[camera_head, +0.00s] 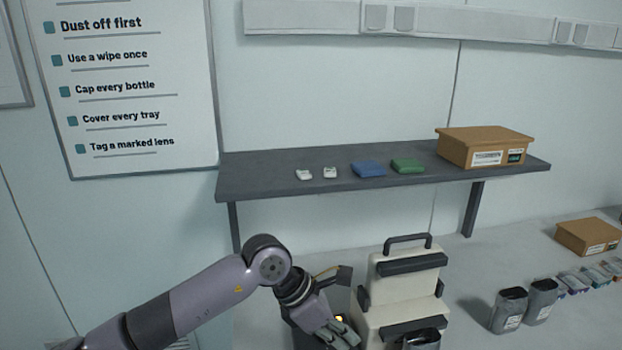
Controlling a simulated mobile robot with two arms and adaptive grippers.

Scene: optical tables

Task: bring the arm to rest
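My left arm comes in from the lower left, bent at a purple-grey joint. My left gripper (346,334) points down to the right at the bottom of the view, just left of a cream case with a dark handle (393,293). Its grey fingers are small and partly overlap dark things behind them, so I cannot tell whether they are open or shut, or whether they touch anything. A small yellow spot shows right by the fingers. My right gripper is not in view.
A dark shelf (270,181) on the wall holds two small white items, a blue packet (368,169), a green packet (408,166) and a cardboard box (484,148). Grey containers (509,311) and another box (588,237) stand at right. Floor between is clear.

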